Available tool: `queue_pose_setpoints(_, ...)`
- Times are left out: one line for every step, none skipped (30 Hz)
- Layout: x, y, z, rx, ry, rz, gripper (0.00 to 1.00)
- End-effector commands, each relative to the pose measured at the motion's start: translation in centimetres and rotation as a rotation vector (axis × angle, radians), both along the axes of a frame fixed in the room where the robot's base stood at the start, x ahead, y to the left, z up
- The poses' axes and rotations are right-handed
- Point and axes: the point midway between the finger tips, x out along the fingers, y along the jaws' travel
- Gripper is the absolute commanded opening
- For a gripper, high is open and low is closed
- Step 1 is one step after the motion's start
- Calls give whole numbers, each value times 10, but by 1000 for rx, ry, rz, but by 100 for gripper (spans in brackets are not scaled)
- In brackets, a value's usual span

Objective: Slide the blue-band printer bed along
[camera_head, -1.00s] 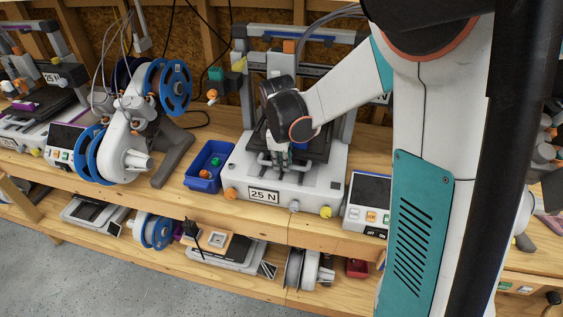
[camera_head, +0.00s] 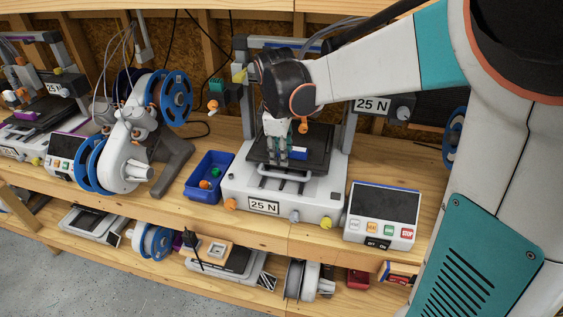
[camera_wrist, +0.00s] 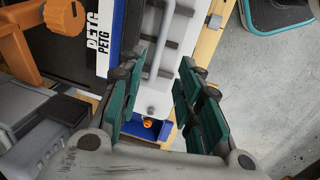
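The printer bed (camera_head: 318,141) is a dark plate on the white printer marked 25 N (camera_head: 232,189). A short blue band with a white label shows on it in the head view; the wrist view shows the blue band (camera_wrist: 117,38) beside a white PETG label. A pale bar handle (camera_head: 285,177) runs along the bed's front, and it also shows in the wrist view (camera_wrist: 157,45). My gripper (camera_head: 277,161) points down over the bed's front part.
A blue bin (camera_head: 207,177) stands left of the printer, and a control panel (camera_head: 383,212) with buttons stands to its right. A spool stand with blue reels (camera_head: 128,150) is further left. An orange knob (camera_wrist: 65,17) is near the gripper in the wrist view.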

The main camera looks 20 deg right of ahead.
Motion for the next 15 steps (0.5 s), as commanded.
queue_pose_setpoints(-1,1,8,0,0,0,32)
queue_pose_setpoints(-2,2,12,0,0,0,32)
queue_pose_setpoints(-2,2,16,0,0,0,32)
queue_pose_setpoints(-3,2,18,0,0,0,32)
queue_pose_setpoints(-3,3,21,0,0,1,32)
queue_pose_setpoints(-3,3,24,0,0,1,32)
queue_pose_setpoints(-4,3,25,0,0,0,32)
queue_pose_setpoints(-4,3,26,0,0,1,32)
queue_pose_setpoints(-4,3,27,0,0,0,32)
queue_pose_setpoints(-4,3,27,0,0,0,32)
queue_pose_setpoints(-4,3,27,0,0,0,32)
queue_pose_setpoints(-4,3,27,0,0,0,32)
queue_pose_setpoints(-4,3,27,0,0,0,32)
queue_pose_setpoints(-4,3,27,0,0,0,32)
queue_pose_setpoints(-4,3,27,0,0,1,32)
